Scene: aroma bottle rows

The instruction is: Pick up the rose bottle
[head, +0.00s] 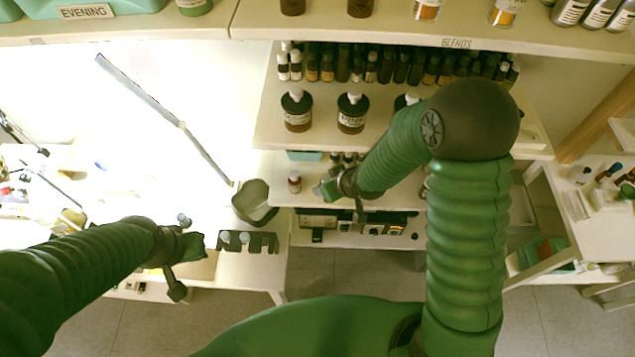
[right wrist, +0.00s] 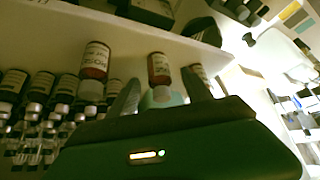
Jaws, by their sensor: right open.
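A small bottle with a pale label, reddish-brown glass and a white cap (head: 294,182) stands on the lower shelf in the head view. My right gripper (head: 340,203) is just right of it, at that shelf's front. In the right wrist view, which looks upside down, a small reddish bottle (right wrist: 158,68) shows between the spread fingers of my right gripper (right wrist: 160,80). I cannot tell whether they touch it. Its label is too small to read, so I cannot say which bottle is rose. My left gripper (head: 188,268) is open and empty before the left table.
Another reddish bottle (right wrist: 94,60) stands beside the fingers, with a further one (right wrist: 199,80) behind the other finger. Rows of dark bottles (head: 400,68) fill the upper shelf. A grey bowl (head: 254,203) and a notched dark rack (head: 262,242) are on the left table.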

